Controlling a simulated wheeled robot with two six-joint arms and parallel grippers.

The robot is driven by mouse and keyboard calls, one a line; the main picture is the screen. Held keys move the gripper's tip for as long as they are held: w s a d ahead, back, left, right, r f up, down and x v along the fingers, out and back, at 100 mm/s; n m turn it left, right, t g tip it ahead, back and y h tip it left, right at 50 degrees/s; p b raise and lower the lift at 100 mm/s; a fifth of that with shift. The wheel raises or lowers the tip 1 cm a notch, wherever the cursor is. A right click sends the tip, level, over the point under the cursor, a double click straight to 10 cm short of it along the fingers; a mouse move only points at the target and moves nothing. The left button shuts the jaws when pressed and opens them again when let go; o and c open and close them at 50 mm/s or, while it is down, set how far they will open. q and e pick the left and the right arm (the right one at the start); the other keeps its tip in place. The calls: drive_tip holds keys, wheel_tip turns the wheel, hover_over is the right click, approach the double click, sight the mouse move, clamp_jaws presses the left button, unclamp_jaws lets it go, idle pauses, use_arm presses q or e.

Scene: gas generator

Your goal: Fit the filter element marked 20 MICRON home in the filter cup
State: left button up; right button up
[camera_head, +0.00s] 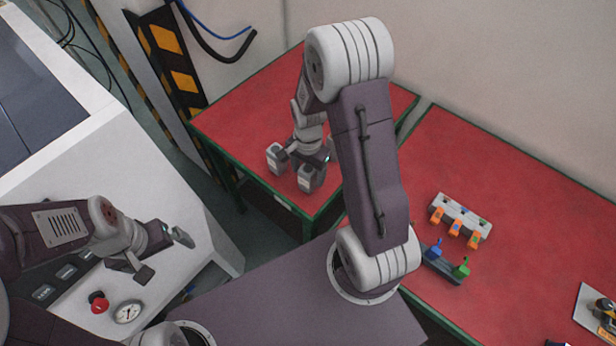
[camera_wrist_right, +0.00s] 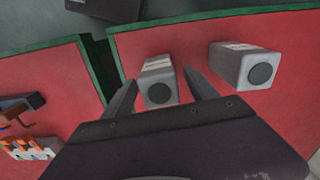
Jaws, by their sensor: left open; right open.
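Two grey square blocks with pale labels, which look like filter elements, stand on the left red table. One block (camera_head: 310,179) is under my right gripper (camera_head: 304,160); the other block (camera_head: 274,158) is to its left. In the right wrist view the first block (camera_wrist_right: 158,88) shows between the open fingers, its dark round end visible, and the other block (camera_wrist_right: 243,66) is to the right. No label can be read, so I cannot tell which is 20 MICRON. My left gripper (camera_head: 164,256) is open and empty above the white cabinet. I cannot make out the filter cup.
The white cabinet (camera_head: 170,215) carries a red knob (camera_head: 98,302) and a gauge (camera_head: 128,311). The right red table (camera_head: 530,210) bears a rack with orange clips (camera_head: 461,216), a dark holder with blue and green pieces (camera_head: 441,266) and a grey plate (camera_head: 590,316). A gap separates the tables.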

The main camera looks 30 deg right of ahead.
wheel_tip(320, 180, down, 2)
drive_tip(key=shift+s+f, duration=0.1)
clamp_jaws()
drive_tip(key=shift+r, duration=0.5)
drive_tip(key=r, duration=0.2)
drive_tip(key=shift+w+r, duration=0.2)
drive_tip(key=shift+r, duration=0.2)
drive_tip(key=s+d+r, duration=0.3)
drive_tip(key=s+r, duration=0.4)
drive_tip(key=s, duration=0.4)
drive_tip(key=shift+s+d+p, duration=0.15)
drive_tip(key=shift+s+p, duration=0.1)
drive_tip(key=shift+p, duration=0.05)
drive_tip(key=shift+r, duration=0.1)
